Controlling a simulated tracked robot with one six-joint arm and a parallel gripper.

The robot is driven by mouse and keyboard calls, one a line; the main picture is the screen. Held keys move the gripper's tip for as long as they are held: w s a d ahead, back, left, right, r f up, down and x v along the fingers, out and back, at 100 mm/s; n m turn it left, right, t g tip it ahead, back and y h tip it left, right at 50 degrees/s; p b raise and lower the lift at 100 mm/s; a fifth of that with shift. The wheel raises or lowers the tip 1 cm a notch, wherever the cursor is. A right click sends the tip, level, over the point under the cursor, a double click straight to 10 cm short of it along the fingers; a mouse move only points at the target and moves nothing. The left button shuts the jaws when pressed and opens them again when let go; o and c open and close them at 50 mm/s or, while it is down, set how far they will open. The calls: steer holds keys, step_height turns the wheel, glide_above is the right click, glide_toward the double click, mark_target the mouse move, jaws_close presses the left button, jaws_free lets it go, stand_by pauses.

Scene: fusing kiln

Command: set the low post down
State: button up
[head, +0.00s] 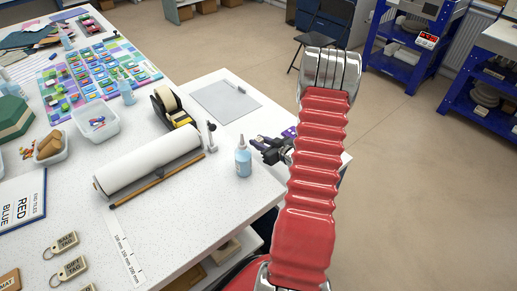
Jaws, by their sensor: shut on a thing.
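My gripper (262,146) is dark and partly hidden behind my red arm sleeve. It is over the right end of the white speckled table (185,235), beside the blue bottle. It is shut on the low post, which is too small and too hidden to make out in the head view. I cannot tell whether the post touches the table.
A blue bottle (243,158) stands just left of my gripper. A slim grey upright piece (211,137), a white roll (148,161), a tape dispenser (172,107) and a grey sheet (226,102) are farther left. The table's right edge is close by.

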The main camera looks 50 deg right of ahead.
mark_target(259, 156)
steer(key=shift+f, duration=0.35)
steer(key=shift+f, duration=2.1)
steer(key=o, duration=1.1)
steer(key=shift+f, duration=0.1)
steer(key=shift+c, duration=0.2)
steer(key=v, duration=1.2)
steer(key=shift+a, duration=0.1)
